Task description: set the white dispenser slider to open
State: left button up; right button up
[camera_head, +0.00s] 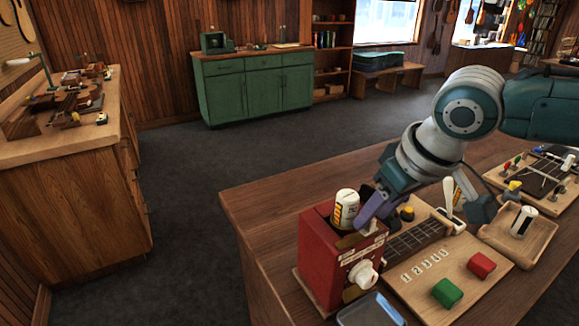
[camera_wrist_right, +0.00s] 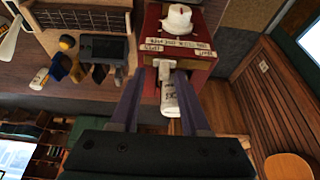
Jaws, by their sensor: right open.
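The red dispenser (camera_head: 318,262) stands at the near left of the table, with a white knob (camera_head: 363,275) on its front. A white can (camera_head: 346,208) sits at its top. In the right wrist view, a small white tab (camera_wrist_right: 164,66), which looks like the slider, is by the small left-hand label (camera_wrist_right: 152,47) on the red box; a similar label (camera_wrist_right: 204,54) is further right. My right gripper (camera_wrist_right: 163,112) is open over the dispenser, with the tab and a white lettered piece between its fingers. I cannot tell whether the fingers touch them. My left gripper is out of view.
Right of the dispenser, a wooden board (camera_head: 410,284) carries a green block (camera_head: 447,292) and a red block (camera_head: 481,265). A white-handled tool (camera_head: 451,197) stands behind it. A wooden tray (camera_head: 540,234) lies further right. The table's left corner is clear.

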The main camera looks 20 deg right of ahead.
jog(key=v, duration=1)
